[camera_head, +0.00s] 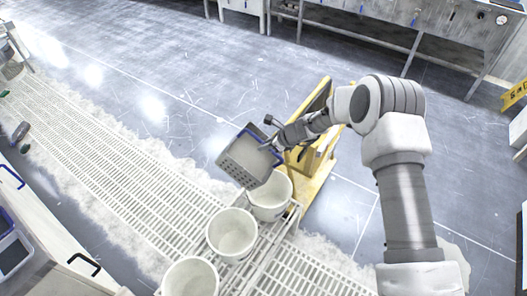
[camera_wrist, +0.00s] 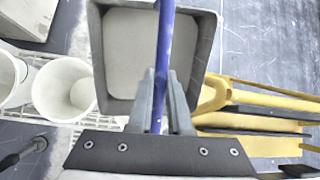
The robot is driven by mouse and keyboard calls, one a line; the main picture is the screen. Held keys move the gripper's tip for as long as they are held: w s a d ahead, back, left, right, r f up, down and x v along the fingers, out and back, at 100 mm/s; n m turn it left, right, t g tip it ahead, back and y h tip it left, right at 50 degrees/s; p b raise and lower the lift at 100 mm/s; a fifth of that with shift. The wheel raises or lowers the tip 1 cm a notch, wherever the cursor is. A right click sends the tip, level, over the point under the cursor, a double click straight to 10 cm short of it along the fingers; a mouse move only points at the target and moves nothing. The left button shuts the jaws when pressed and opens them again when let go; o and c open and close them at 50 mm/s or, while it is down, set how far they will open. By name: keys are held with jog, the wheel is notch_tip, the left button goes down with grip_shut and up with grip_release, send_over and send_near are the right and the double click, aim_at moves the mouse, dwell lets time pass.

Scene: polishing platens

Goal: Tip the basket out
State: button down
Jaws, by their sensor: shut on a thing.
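The basket (camera_head: 243,160) is a grey perforated box with a blue handle. In the head view it hangs tilted from my gripper (camera_head: 272,145), just above and behind the farthest white bucket. In the wrist view my gripper (camera_wrist: 162,100) is shut on the blue handle, and the basket (camera_wrist: 206,50) lies beyond the fingers. Its pale inside shows no separate pieces in the part I see; the handle and fingers hide some of it.
A yellow stand (camera_head: 322,165) is right of the basket. Open floor lies behind.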

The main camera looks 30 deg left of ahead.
aim_at(279, 158)
jog(key=shift+w+d+f+y+b, duration=0.1)
jog(key=shift+d+f+y+b, duration=0.15)
jog(key=shift+b, duration=0.8)
jog(key=b, duration=0.3)
jog(key=shift+d+f+y, duration=0.1)
jog(key=shift+d+y, duration=0.1)
jog(key=shift+y, duration=0.15)
jog(key=d+f+y+b, duration=0.2)
jog(key=y+b, duration=0.1)
jog(key=b, duration=0.9)
jog(key=shift+d+f+y+b, duration=0.3)
jog(key=shift+d+f, duration=0.05)
jog(key=d+f+y+b, duration=0.1)
jog(key=f+y+b, duration=0.1)
jog(key=b, duration=0.3)
jog(key=shift+d+m+b, duration=0.3)
jog(key=shift+d, duration=0.05)
jog(key=shift+d+f+t+y+b, duration=0.15)
jog(key=shift+d+f+y+b, duration=0.35)
jog(key=shift+f+y, duration=0.35)
jog(key=shift+d+f+t+y+b, duration=0.15)
jog(key=shift+d+f+y+b, duration=0.35)
jog(key=shift+f+y, duration=0.3)
jog(key=shift+d, duration=0.1)
